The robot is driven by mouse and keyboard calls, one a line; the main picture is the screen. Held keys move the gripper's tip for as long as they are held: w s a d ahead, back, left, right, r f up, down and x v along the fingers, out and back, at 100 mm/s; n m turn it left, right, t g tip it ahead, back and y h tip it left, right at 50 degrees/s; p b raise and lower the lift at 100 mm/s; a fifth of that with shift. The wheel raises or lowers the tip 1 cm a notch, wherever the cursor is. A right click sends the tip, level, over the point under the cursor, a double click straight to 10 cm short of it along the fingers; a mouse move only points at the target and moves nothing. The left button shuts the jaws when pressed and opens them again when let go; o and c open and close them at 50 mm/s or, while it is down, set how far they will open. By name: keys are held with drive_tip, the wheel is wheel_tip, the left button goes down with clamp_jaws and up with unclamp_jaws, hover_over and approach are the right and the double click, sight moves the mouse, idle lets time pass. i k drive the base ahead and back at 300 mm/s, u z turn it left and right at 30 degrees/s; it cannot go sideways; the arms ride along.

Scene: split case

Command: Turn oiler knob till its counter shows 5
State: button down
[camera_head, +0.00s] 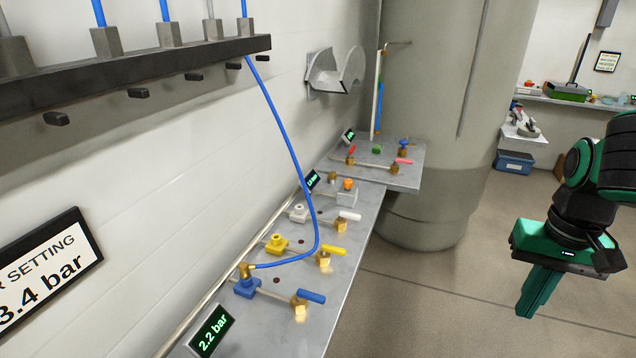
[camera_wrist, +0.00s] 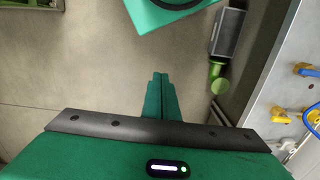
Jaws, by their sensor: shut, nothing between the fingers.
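No part in view is legibly marked as the oiler. An orange knob (camera_head: 348,184) tops a small grey block on the wall bench. Beside it a small green-lit display (camera_head: 312,180) is too small to read surely. Another small lit display (camera_head: 349,135) stands at the bench's far end and is also unreadable. My green gripper (camera_head: 530,308) hangs over the floor at the right, well apart from the bench and all knobs. Its fingers are together and empty, also in the wrist view (camera_wrist: 160,82).
The bench (camera_head: 343,284) carries blue (camera_head: 246,287), yellow (camera_head: 277,243) and white (camera_head: 298,212) valves with levers. A blue hose (camera_head: 290,140) arches down to the blue valve. A near display (camera_head: 211,332) reads 2.2 bar. A big grey column (camera_head: 430,90) stands behind. Floor between bench and gripper is clear.

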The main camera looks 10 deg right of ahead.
sight(348, 183)
drive_tip(key=k, duration=1)
drive_tip(key=z, duration=0.45)
drive_tip(key=i, duration=1.35)
drive_tip(key=u, duration=0.15)
